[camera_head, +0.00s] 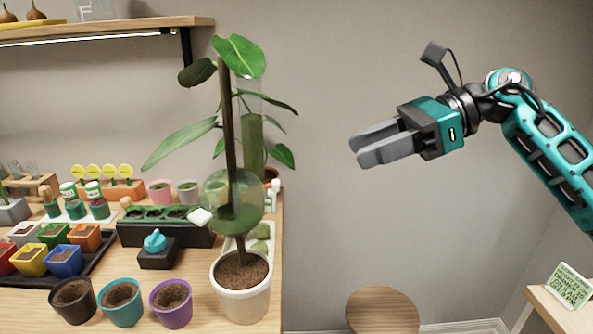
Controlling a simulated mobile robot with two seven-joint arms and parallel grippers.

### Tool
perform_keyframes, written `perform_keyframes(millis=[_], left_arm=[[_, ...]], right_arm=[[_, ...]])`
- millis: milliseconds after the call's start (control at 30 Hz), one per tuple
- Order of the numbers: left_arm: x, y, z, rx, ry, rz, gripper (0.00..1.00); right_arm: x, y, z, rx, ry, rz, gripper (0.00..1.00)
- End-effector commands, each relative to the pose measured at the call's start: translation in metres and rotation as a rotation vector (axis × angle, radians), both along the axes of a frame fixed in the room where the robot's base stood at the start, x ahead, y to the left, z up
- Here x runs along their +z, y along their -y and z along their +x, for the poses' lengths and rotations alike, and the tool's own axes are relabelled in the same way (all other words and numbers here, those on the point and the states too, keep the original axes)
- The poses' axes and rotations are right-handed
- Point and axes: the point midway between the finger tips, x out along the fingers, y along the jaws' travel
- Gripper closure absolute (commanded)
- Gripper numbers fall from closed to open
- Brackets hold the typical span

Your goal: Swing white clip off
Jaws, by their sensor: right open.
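The white clip (200,217) shows as a small white block at the left side of a clear greenish ball (233,201). The ball sits around the brown stem (229,130) of the tall plant in the white pot (241,292). The clip appears to touch the ball; how it is fastened is too small to tell. My right gripper (358,148) is open and empty in the air, right of the plant and higher than the ball, with its fingers pointing left. My left gripper is not in view.
Three small soil pots, including a purple one (171,301), stand left of the white pot. A black planter tray (165,233) and a teal-knobbed black box (156,250) lie behind them. Large leaves (240,56) spread above the ball. Free air lies between my right gripper and the plant.

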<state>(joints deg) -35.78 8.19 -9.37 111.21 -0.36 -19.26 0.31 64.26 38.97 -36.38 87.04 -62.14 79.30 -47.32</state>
Motion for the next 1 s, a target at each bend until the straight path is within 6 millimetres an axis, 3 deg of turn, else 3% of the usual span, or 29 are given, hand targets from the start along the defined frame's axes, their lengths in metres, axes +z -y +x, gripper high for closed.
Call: perform_keyframes(millis=[500,700,1000], left_arm=[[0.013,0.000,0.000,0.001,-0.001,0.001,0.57],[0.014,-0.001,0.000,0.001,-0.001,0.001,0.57],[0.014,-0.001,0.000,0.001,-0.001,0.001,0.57]], right_arm=[[-0.037,-0.092,-0.001,0.003,-0.005,0.003,0.57],[-0.044,-0.108,-0.001,0.002,-0.004,0.003,0.57],[-0.046,-0.111,0.000,0.000,-0.003,0.003,0.57]])
